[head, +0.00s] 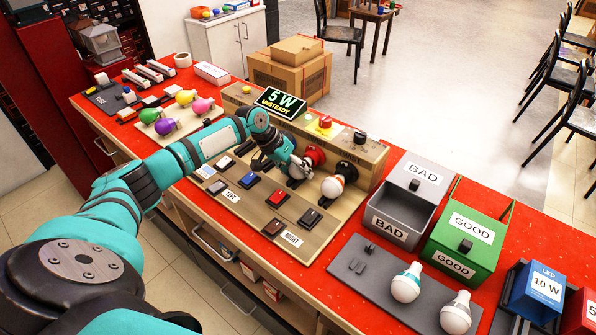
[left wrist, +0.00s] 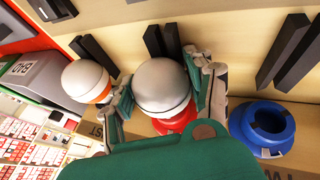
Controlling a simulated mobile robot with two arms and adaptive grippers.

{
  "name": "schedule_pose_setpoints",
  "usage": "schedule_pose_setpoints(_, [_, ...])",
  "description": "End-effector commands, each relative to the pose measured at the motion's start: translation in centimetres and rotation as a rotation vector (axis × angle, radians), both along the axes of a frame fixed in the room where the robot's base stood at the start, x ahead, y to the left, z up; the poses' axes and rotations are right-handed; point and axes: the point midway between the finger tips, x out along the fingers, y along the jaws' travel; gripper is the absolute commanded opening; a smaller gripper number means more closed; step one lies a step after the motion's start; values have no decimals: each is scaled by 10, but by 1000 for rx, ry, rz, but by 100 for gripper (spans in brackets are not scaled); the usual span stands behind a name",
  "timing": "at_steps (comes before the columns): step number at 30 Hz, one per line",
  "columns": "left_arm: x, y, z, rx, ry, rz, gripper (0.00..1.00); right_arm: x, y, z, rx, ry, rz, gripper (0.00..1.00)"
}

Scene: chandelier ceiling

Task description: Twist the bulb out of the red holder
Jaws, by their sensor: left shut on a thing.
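The red holder (head: 315,154) is on the upright face of the wooden test stand (head: 372,158). In the left wrist view the holder's red ring (left wrist: 180,124) shows just behind a white bulb (left wrist: 163,86). My left gripper (head: 298,173) is at the red holder, with its two fingers (left wrist: 163,92) closed on opposite sides of this bulb. The bulb's base is hidden, so I cannot tell how far it sits in the holder. My right gripper is not in view.
A bulb with an orange band (head: 333,187) sits close by on the right. A blue holder (left wrist: 262,127) is on the other side. A display (head: 280,102) reads "5 W UNSTEADY". A grey BAD bin (head: 390,229) and green GOOD bin (head: 454,265) stand to the right.

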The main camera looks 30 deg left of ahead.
Motion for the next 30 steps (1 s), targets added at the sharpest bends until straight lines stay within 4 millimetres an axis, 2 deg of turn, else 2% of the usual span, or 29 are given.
schedule_pose_setpoints(15, [-1,0,-2,-61,9,0,17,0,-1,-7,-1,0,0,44])
schedule_pose_setpoints(30, [-17,1,-1,-60,14,0,17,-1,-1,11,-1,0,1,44])
